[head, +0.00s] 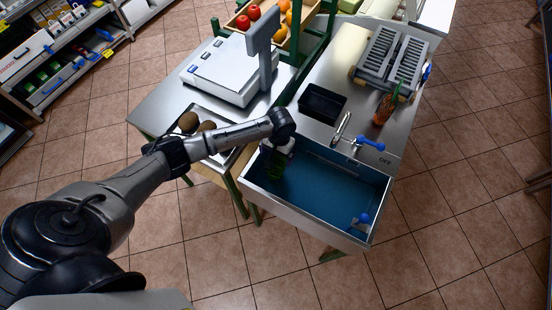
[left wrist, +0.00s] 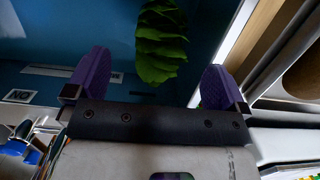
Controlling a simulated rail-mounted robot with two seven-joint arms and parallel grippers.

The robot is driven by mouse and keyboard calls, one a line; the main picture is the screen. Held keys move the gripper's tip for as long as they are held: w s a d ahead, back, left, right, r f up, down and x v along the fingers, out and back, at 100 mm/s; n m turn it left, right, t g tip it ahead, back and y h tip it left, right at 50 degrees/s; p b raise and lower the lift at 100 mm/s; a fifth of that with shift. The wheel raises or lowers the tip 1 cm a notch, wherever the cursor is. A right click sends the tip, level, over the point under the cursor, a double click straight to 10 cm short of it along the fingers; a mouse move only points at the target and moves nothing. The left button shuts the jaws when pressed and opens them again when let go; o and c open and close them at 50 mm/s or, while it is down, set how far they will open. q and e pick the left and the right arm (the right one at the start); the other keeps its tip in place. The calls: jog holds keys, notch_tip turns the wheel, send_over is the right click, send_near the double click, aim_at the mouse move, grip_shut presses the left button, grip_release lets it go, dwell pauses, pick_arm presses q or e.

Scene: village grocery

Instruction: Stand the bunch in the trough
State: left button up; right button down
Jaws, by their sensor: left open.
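The trough (head: 300,218) is a steel basin with a blue inside at the near end of the counter. A dark green leafy bunch (head: 276,174) is inside it, near its left end. My left gripper (head: 283,149) reaches over the trough's left end, close to the bunch. Its purple fingers (left wrist: 155,80) are wide apart, with the leaves showing between and beyond them. I cannot tell whether they touch the bunch. My right gripper is not in view.
A tap with a blue handle (head: 371,144) stands at the trough's back edge, and a blue knob (head: 364,218) is at its right. A black bin (head: 321,104), a red-orange item (head: 384,109) and a grey rack (head: 391,62) stand behind. The scale (head: 228,72) is left. The trough's right part is clear.

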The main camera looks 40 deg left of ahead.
pick_arm(q)
jog(key=r, duration=0.5)
jog(key=w+r, duration=0.1)
jog(key=r, duration=0.1)
jog(key=shift+a+r+p, duration=0.1)
jog(key=shift+r+p, duration=0.2)
jog(key=shift+p, duration=0.1)
jog(key=s+d+f+m, duration=0.1)
jog(key=s+d, duration=0.2)
jog(key=s, duration=0.1)
jog(key=s+d+f+m+t+h, duration=0.1)
jog(key=s+d+f, duration=0.1)
jog(key=s+d, duration=0.2)
jog(key=s+d+f+m+t, duration=0.1)
jog(key=s+d+f+m, duration=0.1)
jog(key=s+d, duration=0.2)
jog(key=shift+d, duration=0.2)
jog(key=s+a+r+t, duration=0.1)
jog(key=s+r, duration=0.1)
jog(key=s, duration=0.6)
jog(key=s+a+r+t+y, duration=0.1)
jog(key=s+r+t, duration=0.1)
jog(key=s, duration=0.5)
jog(key=shift+s+a+r+m, duration=0.2)
jog(key=shift+s+r+m, duration=0.2)
jog(key=shift+r, duration=0.35)
notch_tip(320, 180, up, 22)
jog(key=p, duration=2.2)
jog(key=shift+r, duration=0.2)
jog(key=shift+w, duration=0.1)
